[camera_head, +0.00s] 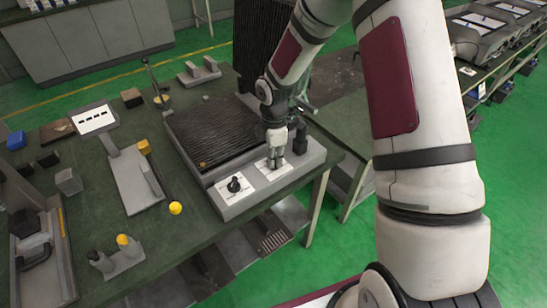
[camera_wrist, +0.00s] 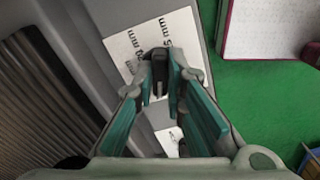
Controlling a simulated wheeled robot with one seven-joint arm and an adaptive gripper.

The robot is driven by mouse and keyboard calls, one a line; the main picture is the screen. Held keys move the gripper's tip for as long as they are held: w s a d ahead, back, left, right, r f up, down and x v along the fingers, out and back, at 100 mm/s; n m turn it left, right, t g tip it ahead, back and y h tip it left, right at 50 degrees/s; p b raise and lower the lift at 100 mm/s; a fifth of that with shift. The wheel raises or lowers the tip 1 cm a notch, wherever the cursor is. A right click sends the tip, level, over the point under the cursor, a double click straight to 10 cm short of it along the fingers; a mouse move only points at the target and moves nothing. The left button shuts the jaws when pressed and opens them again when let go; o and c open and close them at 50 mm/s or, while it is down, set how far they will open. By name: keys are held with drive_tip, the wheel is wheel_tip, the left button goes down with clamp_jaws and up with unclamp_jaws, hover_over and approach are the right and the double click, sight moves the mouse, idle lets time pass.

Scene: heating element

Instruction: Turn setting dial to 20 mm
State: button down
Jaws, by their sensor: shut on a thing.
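The setting dial is a dark knob (camera_wrist: 159,58) on a white label plate (camera_wrist: 127,45) with "mm" markings, seen between my fingertips in the wrist view. A marking ending in "5 mm" shows beside it; no "20 mm" mark can be read. My gripper (camera_wrist: 166,76) points down with its teal-padded fingers on either side of the knob, shut on it. In the head view my gripper (camera_head: 276,157) is over the right white plate (camera_head: 264,171) on the grey machine front, and the fingers hide the knob.
A second black dial (camera_head: 235,185) sits on the left plate of the same front. A dark ribbed bed (camera_head: 212,132) lies behind. A black block (camera_head: 300,158) stands close right of my gripper. A yellow ball-ended lever (camera_head: 175,208) sticks out at left. Green floor lies right.

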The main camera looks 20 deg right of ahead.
drive_tip(key=m, duration=0.3)
drive_tip(key=shift+m, duration=0.4)
drive_tip(key=m+b, duration=0.1)
drive_tip(key=m, duration=0.2)
drive_tip(key=shift+m, duration=0.3)
drive_tip(key=m, duration=0.6)
drive_tip(key=shift+b, duration=0.3)
drive_tip(key=m, duration=0.6)
drive_tip(key=shift+m, duration=3.2)
drive_tip(key=c, duration=1.6)
unclamp_jaws()
drive_tip(key=shift+c, duration=0.2)
